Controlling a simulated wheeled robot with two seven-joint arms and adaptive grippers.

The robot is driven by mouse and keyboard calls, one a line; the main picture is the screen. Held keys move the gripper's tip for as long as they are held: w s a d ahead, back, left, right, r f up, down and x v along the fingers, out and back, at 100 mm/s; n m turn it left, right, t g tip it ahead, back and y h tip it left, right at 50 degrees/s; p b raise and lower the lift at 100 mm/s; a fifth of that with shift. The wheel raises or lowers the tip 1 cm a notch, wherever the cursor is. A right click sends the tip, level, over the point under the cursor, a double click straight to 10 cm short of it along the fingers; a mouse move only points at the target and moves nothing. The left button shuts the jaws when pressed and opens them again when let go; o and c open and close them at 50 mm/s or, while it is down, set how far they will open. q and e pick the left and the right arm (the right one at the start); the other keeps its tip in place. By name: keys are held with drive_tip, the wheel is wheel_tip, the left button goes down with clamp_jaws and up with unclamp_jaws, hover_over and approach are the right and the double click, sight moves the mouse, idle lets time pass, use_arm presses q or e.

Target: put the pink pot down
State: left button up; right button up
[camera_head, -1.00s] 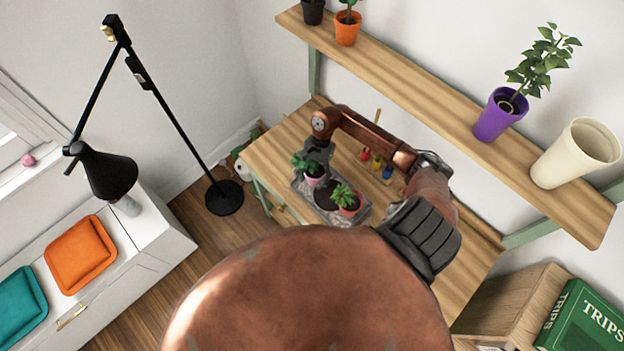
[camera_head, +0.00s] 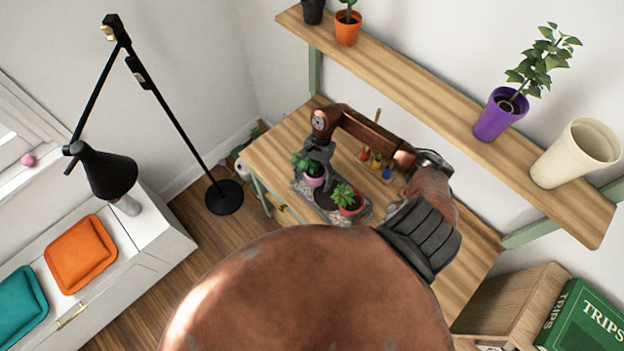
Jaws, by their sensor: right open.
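The pink pot (camera_head: 314,179) with a leafy green plant stands upright at the left end of a grey stone-like tray (camera_head: 332,214) on the wooden table. My right gripper (camera_head: 319,166) is open at the pot's upper right rim, close to the plant. Whether its fingers touch the pot is too small to tell. A red pot (camera_head: 350,206) with a green plant stands on the right part of the same tray. My left gripper is not in view.
Small red, yellow and blue items (camera_head: 376,162) stand behind the tray on the table (camera_head: 275,150). A wall shelf (camera_head: 420,85) above holds a purple pot (camera_head: 497,116), a cream pot (camera_head: 575,155) and an orange pot (camera_head: 347,30). A black floor lamp (camera_head: 224,197) stands left.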

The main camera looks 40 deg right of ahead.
sight(312, 176)
drive_tip(key=b+v, duration=0.1)
drive_tip(key=v, duration=0.6)
drive_tip(key=shift+r, duration=0.1)
drive_tip(key=x, duration=0.8)
drive_tip(key=shift+w+d+p, duration=0.1)
drive_tip(key=shift+d+p, duration=0.05)
drive_tip(key=shift+p, duration=0.15)
wheel_tip(312, 176, up, 3)
drive_tip(key=shift+r, duration=0.1)
drive_tip(key=shift+a+r, duration=0.2)
drive_tip(key=shift+r, duration=0.2)
drive_tip(key=shift+f, duration=0.1)
